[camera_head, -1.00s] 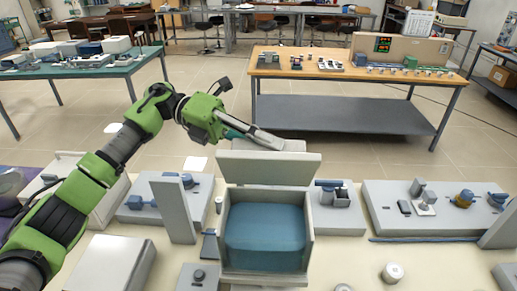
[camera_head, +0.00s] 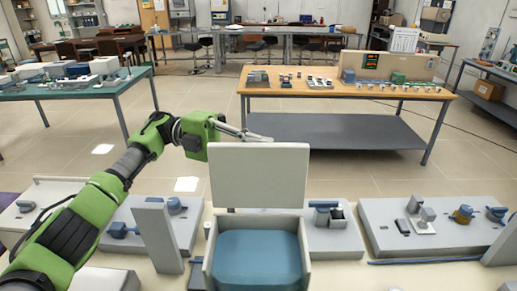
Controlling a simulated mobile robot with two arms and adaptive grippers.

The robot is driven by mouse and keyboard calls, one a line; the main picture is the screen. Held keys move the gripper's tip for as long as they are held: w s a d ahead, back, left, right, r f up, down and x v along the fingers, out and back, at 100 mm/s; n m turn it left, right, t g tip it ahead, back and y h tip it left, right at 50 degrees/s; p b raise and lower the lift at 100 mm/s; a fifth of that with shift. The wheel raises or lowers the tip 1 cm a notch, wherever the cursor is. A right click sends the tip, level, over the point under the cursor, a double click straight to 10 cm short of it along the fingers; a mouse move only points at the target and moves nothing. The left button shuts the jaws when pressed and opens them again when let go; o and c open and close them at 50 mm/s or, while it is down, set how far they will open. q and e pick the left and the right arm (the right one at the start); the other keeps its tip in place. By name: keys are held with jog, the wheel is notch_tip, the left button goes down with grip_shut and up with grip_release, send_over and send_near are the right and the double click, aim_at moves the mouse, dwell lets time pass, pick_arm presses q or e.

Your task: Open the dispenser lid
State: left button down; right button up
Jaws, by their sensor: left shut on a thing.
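The dispenser (camera_head: 303,245) is a grey open-topped box with a blue inside (camera_head: 257,262) at the bottom middle. Its lid (camera_head: 259,176) is a flat grey panel that stands about upright at the box's back edge. My left gripper (camera_head: 252,136) is at the lid's top edge, partly hidden behind it, and is shut on the lid. The exact contact of the fingertips is hard to see. My green left arm comes in from the lower left. My right gripper is not in view.
A grey upright post (camera_head: 158,236) stands left of the dispenser. Grey bases with small blue parts lie on both sides, such as the right one (camera_head: 385,235). A wooden table (camera_head: 300,88) and a green table (camera_head: 105,88) stand farther back, with open floor before them.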

pick_arm(q)
jog(key=shift+w, duration=0.1)
jog(key=c, duration=2.1)
grip_release()
jog(key=shift+c, duration=0.2)
jog(key=v, duration=0.7)
jog(key=shift+a, duration=0.2)
jog(key=shift+w+f, duration=0.1)
jog(key=shift+w, duration=0.05)
